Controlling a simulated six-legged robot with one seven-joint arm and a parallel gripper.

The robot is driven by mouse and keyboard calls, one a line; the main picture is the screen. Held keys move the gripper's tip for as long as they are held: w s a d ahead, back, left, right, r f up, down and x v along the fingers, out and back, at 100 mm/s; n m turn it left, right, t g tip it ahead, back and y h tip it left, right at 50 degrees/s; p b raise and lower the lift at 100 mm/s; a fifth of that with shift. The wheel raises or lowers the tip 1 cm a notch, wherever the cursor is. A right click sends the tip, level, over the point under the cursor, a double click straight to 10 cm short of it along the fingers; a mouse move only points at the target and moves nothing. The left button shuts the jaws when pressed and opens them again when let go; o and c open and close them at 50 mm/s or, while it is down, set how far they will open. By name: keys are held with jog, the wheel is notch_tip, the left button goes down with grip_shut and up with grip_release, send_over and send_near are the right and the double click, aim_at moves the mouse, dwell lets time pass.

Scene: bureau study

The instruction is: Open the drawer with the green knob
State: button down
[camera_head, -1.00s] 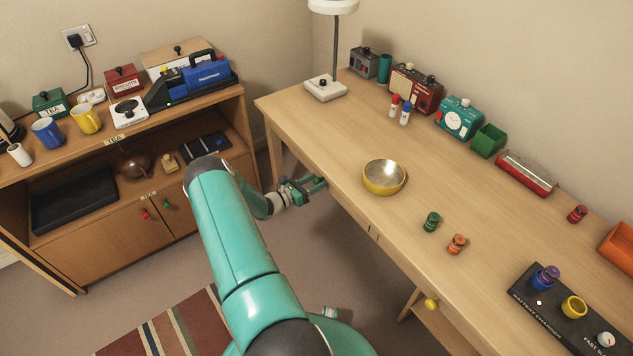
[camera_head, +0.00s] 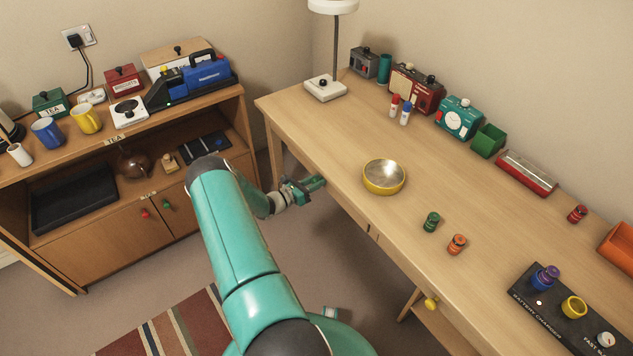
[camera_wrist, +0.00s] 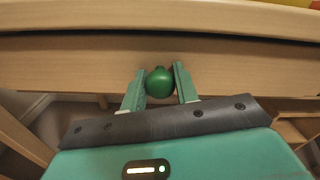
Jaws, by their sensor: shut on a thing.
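The green knob (camera_wrist: 160,82) sits on the pale wooden drawer front (camera_wrist: 70,64) in the wrist view, just under the desk's top edge. My gripper (camera_wrist: 159,84) has one finger on each side of the knob and is shut on it. In the head view my gripper (camera_head: 308,187) is at the front edge of the desk (camera_head: 330,130), left of the brass bowl. The knob is hidden there. A dark line between the desk top and the drawer front shows in the wrist view; I cannot tell how far the drawer stands out.
A yellow knob (camera_head: 431,304) is on the desk's front farther right. The brass bowl (camera_head: 384,177) and green and orange jars (camera_head: 444,233) stand on the desk. A low cabinet (camera_head: 120,225) is at left. The floor before the desk is mostly clear.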

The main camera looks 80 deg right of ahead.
jog(key=v, duration=2)
jog(key=shift+w+a, duration=0.25)
jog(key=shift+w, duration=0.05)
jog(key=c, duration=1.1)
grip_release()
jog(key=shift+o, duration=0.2)
jog(key=v, duration=1.3)
jog(key=shift+w+a, duration=0.25)
jog(key=shift+w, duration=0.1)
